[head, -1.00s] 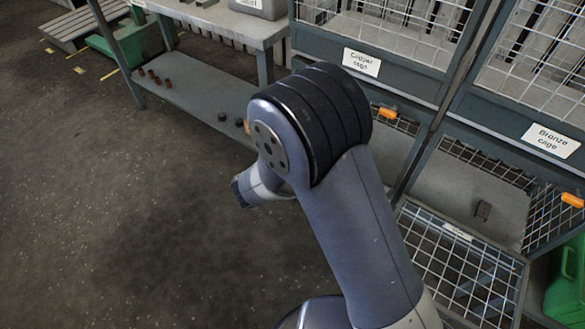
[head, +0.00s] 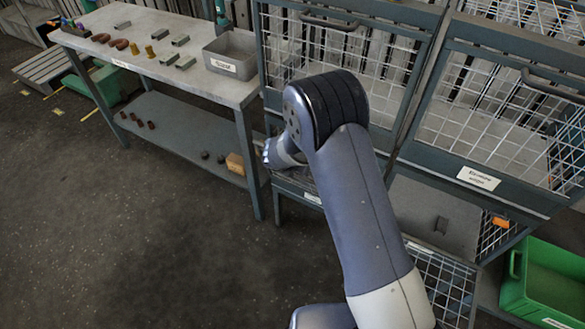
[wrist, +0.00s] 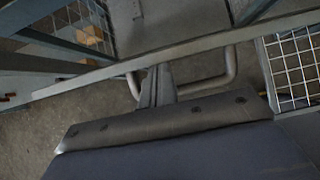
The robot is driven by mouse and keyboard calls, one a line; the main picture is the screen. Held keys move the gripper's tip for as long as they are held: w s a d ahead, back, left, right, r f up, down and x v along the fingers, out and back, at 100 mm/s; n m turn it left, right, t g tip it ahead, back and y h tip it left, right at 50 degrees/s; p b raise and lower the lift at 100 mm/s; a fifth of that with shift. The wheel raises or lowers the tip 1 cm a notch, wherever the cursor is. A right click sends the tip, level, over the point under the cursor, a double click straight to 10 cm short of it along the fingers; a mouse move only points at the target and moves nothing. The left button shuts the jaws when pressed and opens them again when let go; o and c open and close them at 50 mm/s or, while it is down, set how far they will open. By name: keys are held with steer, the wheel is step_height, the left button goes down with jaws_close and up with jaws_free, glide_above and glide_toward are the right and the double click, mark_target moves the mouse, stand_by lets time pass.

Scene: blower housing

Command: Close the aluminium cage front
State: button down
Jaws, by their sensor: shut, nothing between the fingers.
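Two lower cage fronts show in the head view. One, a wire-mesh panel in a grey frame (head: 447,283), is swung down and open at the lower right. Another front edge with a white label (head: 313,198) shows beside my arm, mostly hidden; its label is too small to read, so I cannot tell which is the aluminium cage. In the wrist view, my gripper (wrist: 157,86) is shut and empty. It lies over a bent grey handle (wrist: 222,82) on a metal frame rail (wrist: 190,47); I cannot tell whether they touch. My arm hides the fingertips in the head view.
Two upper cages with mesh fronts (head: 345,50) (head: 500,120) stand above. A workbench (head: 150,65) with parts and a grey bin (head: 232,55) is at the left. A green crate (head: 545,285) is at lower right. Open floor (head: 130,240) lies at the left.

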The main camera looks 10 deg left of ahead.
steer(key=shift+w+d+r+p, duration=0.25)
steer(key=shift+w+d+p, duration=0.15)
steer(key=shift+w, duration=0.4)
steer(key=shift+w+d+r+p, duration=0.25)
steer(key=shift+w+p, duration=0.25)
steer(key=shift+w, duration=0.25)
steer(key=shift+w+d+r+p, duration=0.25)
steer(key=shift+w+d+p, duration=0.15)
steer(key=shift+w, duration=0.4)
steer(key=shift+a, duration=0.1)
